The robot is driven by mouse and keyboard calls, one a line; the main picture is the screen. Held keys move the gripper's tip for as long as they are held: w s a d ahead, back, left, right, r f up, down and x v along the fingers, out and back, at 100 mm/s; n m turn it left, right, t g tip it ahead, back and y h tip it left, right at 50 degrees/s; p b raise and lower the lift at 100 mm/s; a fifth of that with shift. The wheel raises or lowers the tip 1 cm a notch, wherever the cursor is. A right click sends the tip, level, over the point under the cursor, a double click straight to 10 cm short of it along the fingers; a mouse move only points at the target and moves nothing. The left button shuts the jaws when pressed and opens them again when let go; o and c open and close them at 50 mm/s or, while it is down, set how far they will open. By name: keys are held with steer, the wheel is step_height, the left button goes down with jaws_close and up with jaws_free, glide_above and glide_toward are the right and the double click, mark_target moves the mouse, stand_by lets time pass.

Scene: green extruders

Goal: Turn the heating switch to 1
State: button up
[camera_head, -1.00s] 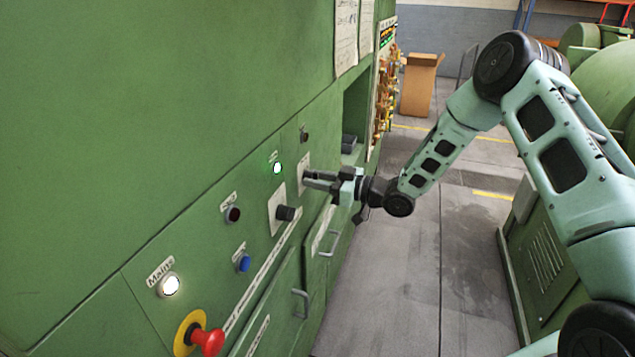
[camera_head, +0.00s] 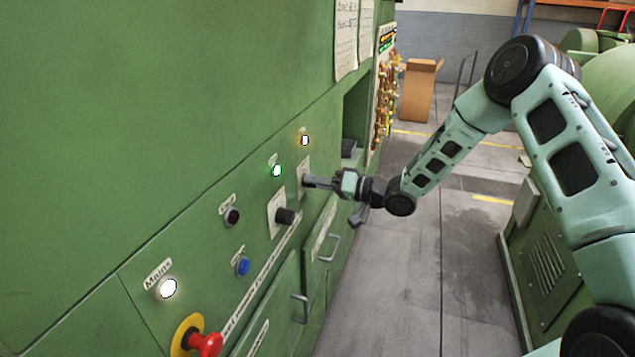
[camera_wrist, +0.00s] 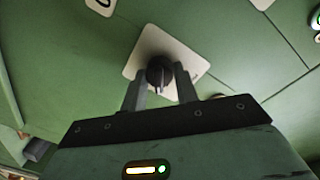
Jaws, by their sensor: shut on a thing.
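The switch is a dark round knob on a white square plate (camera_head: 301,172) on the green machine panel. In the wrist view, the dark knob (camera_wrist: 158,71) stands in front of its white plate (camera_wrist: 182,60). My gripper (camera_head: 309,181) reaches the knob from the right. In the wrist view, the two fingers of my gripper (camera_wrist: 159,78) lie on either side of the knob and are shut on it. The fingers hide most of the knob in the head view. The plate's markings are not readable. The lamp (camera_head: 305,140) above this switch glows.
Nearer along the panel are another black knob (camera_head: 286,216), a green lit lamp (camera_head: 277,170), a dark red button (camera_head: 232,216), a blue button (camera_head: 242,266), the lit Mains lamp (camera_head: 167,288) and a red emergency knob (camera_head: 206,344). Drawer handles (camera_head: 300,308) stick out below. The floor aisle is open.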

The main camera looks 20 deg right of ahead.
steer(key=shift+d+m, duration=0.1)
steer(key=shift+m, duration=0.3)
steer(key=o, duration=1)
steer(key=b+v, duration=0.5)
steer(key=v, duration=1.2)
steer(key=shift+d, duration=0.2)
